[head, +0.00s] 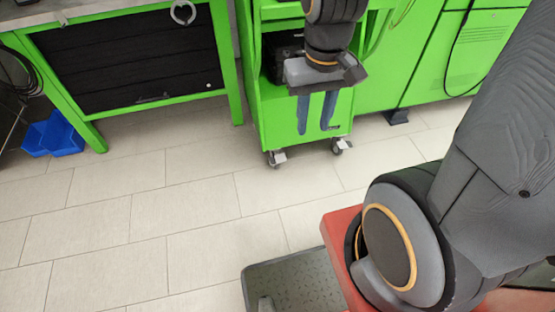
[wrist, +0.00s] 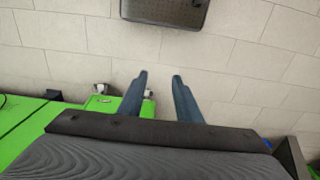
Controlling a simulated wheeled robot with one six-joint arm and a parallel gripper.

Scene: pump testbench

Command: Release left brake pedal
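The green trolley (head: 260,75) stands on casters. Its left front caster (head: 276,158) and right front caster (head: 342,145) show below its lower edge, each with a light grey part that may be a brake pedal. Whether either pedal is pressed is too small to tell. My gripper (head: 314,130) is in front of the trolley, pointing down, with two blue fingers apart and nothing between them. The wrist view shows my gripper (wrist: 160,75) open over the floor; the casters appear there turned around, with the left one (wrist: 148,94) near a finger and the right one (wrist: 101,88) farther off.
A green workbench (head: 228,70) with a dark shutter stands at the left, with a blue bin (head: 52,136) on the floor. A green cabinet (head: 430,60) stands at the right. A black object (head: 281,58) sits inside the trolley. The tiled floor (head: 180,210) in front is clear.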

